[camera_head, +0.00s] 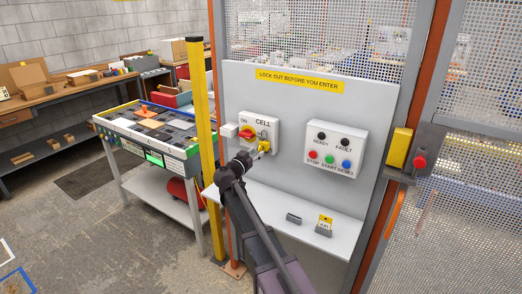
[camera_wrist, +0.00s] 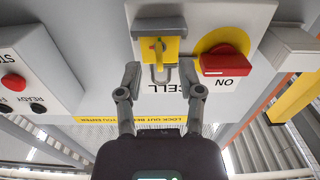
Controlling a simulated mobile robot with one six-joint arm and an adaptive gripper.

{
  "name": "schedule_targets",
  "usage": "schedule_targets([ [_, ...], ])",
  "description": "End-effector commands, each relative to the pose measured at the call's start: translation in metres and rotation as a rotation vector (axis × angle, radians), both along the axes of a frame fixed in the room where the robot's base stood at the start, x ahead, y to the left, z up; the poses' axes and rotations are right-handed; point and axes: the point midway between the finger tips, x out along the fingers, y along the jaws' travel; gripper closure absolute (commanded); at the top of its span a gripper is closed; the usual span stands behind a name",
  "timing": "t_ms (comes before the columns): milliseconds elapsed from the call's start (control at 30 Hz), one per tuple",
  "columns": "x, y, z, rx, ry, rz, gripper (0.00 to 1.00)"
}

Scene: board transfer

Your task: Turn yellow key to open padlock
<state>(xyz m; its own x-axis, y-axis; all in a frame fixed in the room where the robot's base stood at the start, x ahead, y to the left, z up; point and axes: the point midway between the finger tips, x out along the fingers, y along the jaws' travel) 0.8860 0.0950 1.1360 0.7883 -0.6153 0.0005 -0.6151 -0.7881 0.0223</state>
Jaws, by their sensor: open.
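The yellow padlock (camera_wrist: 172,50) hangs on the grey CELL switch box (camera_head: 271,121), with its grey shackle (camera_wrist: 160,75) showing in the wrist view. A yellow key (camera_wrist: 158,44) stands out from the padlock's face. The padlock also shows small in the head view (camera_head: 264,146), partly hidden by my arm. A red rotary handle (camera_wrist: 226,62) sits on a yellow disc beside the padlock. My gripper (camera_wrist: 162,82) is open and empty in front of the padlock. Its two fingers stand either side of the shackle area, apart from the key. The wrist view is upside down.
A button box (camera_head: 335,149) is on the panel to the right. A shelf (camera_head: 268,207) below holds a dark block (camera_head: 293,218) and a yellow-topped block (camera_head: 324,226). A yellow post (camera_head: 203,150) rises left of the panel, with a cart (camera_head: 152,158) beyond.

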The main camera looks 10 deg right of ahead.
Motion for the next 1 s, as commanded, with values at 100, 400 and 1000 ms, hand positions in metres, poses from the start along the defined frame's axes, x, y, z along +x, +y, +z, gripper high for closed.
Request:
schedule_targets([
  [100,-0.014,0.009,0.000,0.000,0.000,0.001,0.51],
  [400,-0.052,0.039,0.000,0.001,-0.001,0.001,0.51],
  [1000,-0.083,0.064,0.000,0.001,-0.001,-0.001,0.51],
])
